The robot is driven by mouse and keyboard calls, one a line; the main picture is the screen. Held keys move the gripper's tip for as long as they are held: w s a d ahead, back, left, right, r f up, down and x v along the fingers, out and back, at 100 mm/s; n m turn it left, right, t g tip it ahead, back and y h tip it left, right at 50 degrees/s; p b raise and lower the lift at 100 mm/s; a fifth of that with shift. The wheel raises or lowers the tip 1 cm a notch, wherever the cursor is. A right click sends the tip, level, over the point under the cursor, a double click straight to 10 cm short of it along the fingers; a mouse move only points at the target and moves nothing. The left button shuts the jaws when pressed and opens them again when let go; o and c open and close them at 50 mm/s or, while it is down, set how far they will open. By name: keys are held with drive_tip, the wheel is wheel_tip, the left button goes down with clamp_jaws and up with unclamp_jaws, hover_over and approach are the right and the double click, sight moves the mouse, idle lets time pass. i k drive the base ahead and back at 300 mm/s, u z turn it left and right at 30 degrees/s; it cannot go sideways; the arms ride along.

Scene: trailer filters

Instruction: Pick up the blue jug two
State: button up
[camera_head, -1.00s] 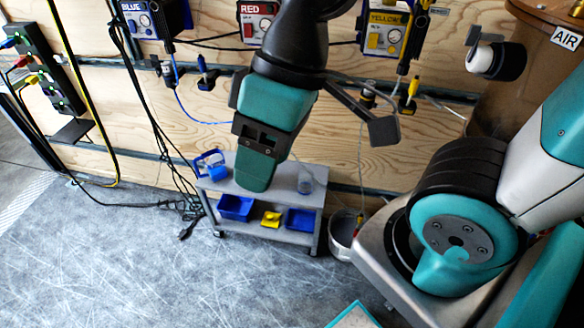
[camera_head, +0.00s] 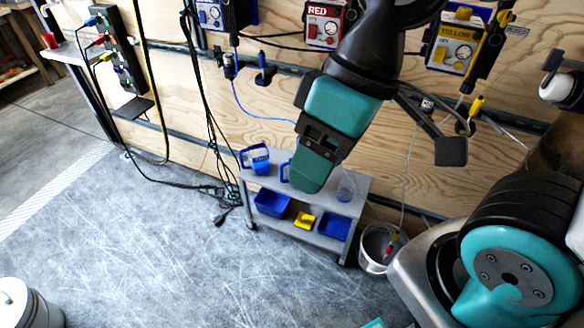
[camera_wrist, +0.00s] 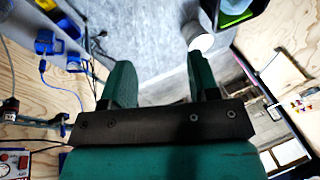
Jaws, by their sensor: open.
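A blue jug (camera_head: 254,159) stands at the left end of the grey cart's (camera_head: 262,183) top shelf. A second blue jug (camera_head: 284,172) shows just right of it, mostly hidden behind my gripper. I cannot tell which one is jug two. In the wrist view, two blue jugs (camera_wrist: 46,43) (camera_wrist: 75,62) show at the upper left, outside the fingers. My gripper (camera_wrist: 160,75) is open and empty, its two teal fingers apart. In the head view, my gripper (camera_head: 314,165) points down in front of the cart; I see no contact with either jug.
A clear vessel (camera_head: 346,187) stands on the cart's right. Blue bins (camera_head: 271,203) (camera_head: 334,226) and a yellow item (camera_head: 304,220) sit below. A bucket (camera_head: 378,246) stands to the right. Cables (camera_head: 200,187) hang left of the cart. The floor (camera_head: 150,250) in front is clear.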

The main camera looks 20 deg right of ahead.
sight(257, 148)
drive_tip(key=z, duration=0.05)
drive_tip(key=k, duration=0.5)
drive_tip(key=u, duration=1)
drive_tip(key=i, duration=1.15)
drive_tip(key=z, duration=0.2)
